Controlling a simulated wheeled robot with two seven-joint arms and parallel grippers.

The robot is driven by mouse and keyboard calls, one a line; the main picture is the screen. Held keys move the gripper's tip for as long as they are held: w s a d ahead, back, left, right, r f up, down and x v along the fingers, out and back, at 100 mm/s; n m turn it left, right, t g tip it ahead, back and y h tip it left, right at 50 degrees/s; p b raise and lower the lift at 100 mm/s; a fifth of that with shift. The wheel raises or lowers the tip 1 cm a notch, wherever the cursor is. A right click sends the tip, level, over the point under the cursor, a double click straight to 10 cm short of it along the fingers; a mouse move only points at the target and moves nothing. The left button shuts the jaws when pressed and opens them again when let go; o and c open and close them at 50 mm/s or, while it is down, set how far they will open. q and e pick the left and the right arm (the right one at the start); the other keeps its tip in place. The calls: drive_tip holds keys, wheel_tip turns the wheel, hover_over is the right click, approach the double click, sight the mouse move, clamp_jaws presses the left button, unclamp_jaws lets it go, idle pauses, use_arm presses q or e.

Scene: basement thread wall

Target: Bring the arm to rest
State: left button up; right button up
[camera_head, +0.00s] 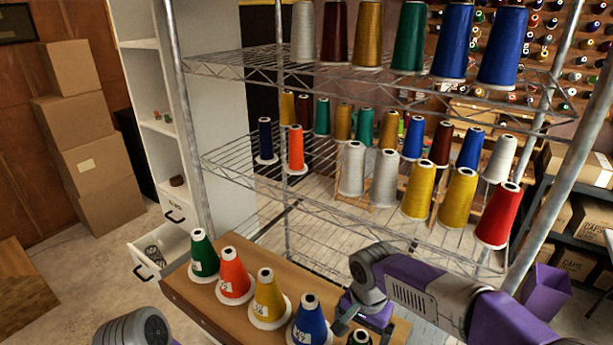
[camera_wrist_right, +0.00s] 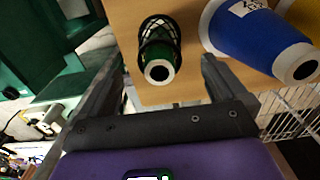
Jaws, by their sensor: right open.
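My right arm reaches in from the right in the head view, and its gripper (camera_head: 366,316) is over the near right end of a wooden board. In the right wrist view the gripper (camera_wrist_right: 160,62) is open, with one finger on each side of a dark green thread cone (camera_wrist_right: 158,48) with black netting. The fingers look clear of the cone, which stands on the board (camera_wrist_right: 130,14); the head view shows only its top (camera_head: 358,338). My left gripper is not in view; a grey part of my own body shows at the bottom left.
On the board (camera_head: 190,292) a blue cone (camera_head: 310,325) stands close beside the gripper, then yellow (camera_head: 268,300), orange (camera_head: 235,278) and green (camera_head: 204,256) cones. Behind is a wire rack (camera_head: 240,170) full of cones.

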wheel_tip(320, 180, up, 13)
drive_tip(key=p, duration=0.9)
drive_tip(key=shift+d+f, duration=0.1)
drive_tip(key=shift+f, duration=0.15)
